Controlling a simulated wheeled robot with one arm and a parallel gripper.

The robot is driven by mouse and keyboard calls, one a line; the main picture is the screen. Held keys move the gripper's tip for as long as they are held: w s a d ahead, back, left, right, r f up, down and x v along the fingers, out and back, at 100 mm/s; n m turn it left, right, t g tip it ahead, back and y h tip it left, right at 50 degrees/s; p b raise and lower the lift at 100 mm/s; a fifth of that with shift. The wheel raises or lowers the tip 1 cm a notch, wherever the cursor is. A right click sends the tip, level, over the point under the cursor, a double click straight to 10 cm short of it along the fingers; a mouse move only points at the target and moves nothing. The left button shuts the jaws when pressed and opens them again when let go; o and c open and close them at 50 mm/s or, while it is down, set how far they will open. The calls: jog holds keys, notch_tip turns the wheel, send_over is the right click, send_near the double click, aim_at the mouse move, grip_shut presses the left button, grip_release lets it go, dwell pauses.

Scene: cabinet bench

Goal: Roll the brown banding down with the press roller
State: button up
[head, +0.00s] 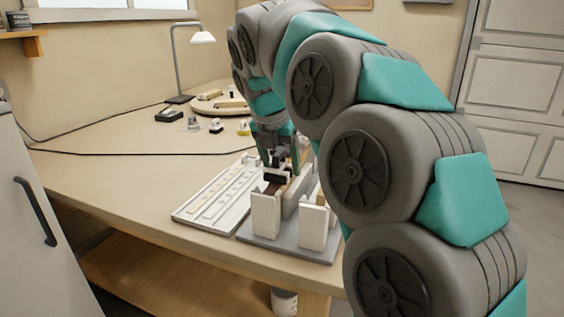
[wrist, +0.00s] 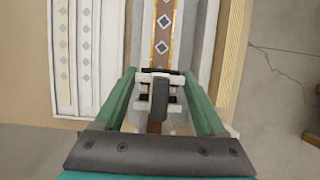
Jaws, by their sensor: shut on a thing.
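The brown banding (wrist: 163,40) is a narrow strip with pale diamond marks and yellowish edges. It runs away from me between grey sides in the wrist view. My gripper (wrist: 159,76) is shut on the press roller (wrist: 162,100), a dark-handled tool between the green fingers. The roller is at the near part of the visible banding; I cannot tell whether it touches. In the head view my gripper (head: 278,165) is low over the white-and-grey holder (head: 290,244), and the dark roller (head: 274,178) shows there. The fingers and tool hide part of the banding.
A white grooved tray (head: 215,198) with small diamond pieces lies left of the holder. A tan strip (wrist: 232,55) runs along the right. The holder is near the bench's front edge. A lamp (head: 186,60), a round board (head: 215,104) and small items stand farther back.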

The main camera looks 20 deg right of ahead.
jog(key=shift+r, duration=3.05)
jog(key=shift+w+r, duration=0.1)
jog(key=shift+r, duration=1.45)
